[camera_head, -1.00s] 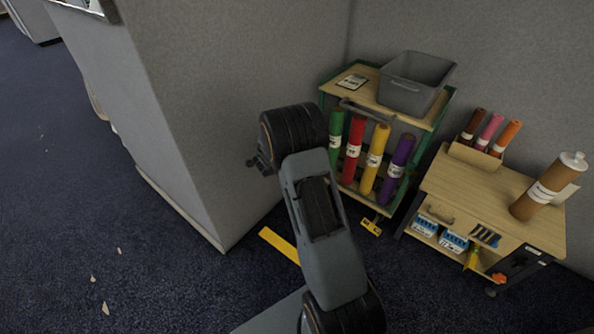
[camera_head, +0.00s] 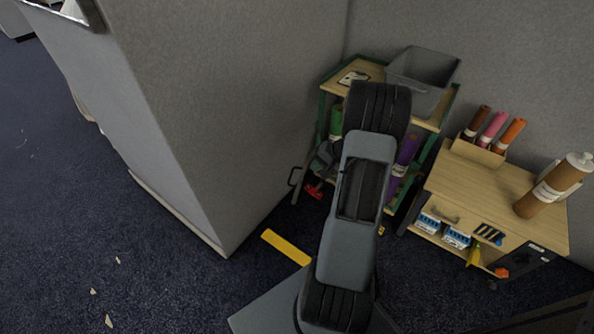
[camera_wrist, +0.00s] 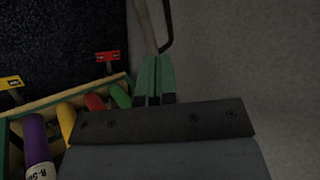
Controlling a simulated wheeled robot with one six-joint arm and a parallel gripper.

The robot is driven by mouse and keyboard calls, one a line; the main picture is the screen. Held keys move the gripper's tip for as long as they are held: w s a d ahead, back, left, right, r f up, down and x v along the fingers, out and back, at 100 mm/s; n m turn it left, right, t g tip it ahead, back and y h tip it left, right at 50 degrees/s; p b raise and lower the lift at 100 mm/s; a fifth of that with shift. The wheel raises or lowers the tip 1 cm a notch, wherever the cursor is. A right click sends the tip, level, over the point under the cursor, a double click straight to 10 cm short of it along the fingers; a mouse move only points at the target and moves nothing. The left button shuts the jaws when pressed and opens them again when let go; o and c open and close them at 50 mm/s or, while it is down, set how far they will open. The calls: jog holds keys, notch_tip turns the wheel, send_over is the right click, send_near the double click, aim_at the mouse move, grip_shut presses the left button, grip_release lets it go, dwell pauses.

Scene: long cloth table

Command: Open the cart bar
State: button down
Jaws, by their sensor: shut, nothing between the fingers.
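The cart (camera_head: 330,90) has a green frame and a wooden top, and stands in the corner against the grey panels. Its bar (camera_head: 301,184), with a dark handle (camera_head: 292,176), sticks out from the cart's left front side, swung away from the front. In the wrist view the bar (camera_wrist: 146,28) runs up and away just beyond my gripper (camera_wrist: 154,60). My gripper's green fingertips are shut together and empty, close to the bar; I cannot tell whether they touch it. In the head view my arm hides the cart's middle front.
Green and purple rolls (camera_head: 405,152) stand in the cart; the wrist view also shows a yellow roll (camera_wrist: 66,118). A grey bin (camera_head: 425,65) sits on top. A wooden cabinet (camera_head: 490,195) stands at the right. A grey partition (camera_head: 210,120) is close at the left.

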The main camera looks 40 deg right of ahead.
jog(key=b+x, duration=0.3)
jog(key=x, duration=0.6)
jog(key=shift+w+a+f, duration=0.15)
jog(key=shift+a+f, duration=0.05)
jog(key=shift+a, duration=0.25)
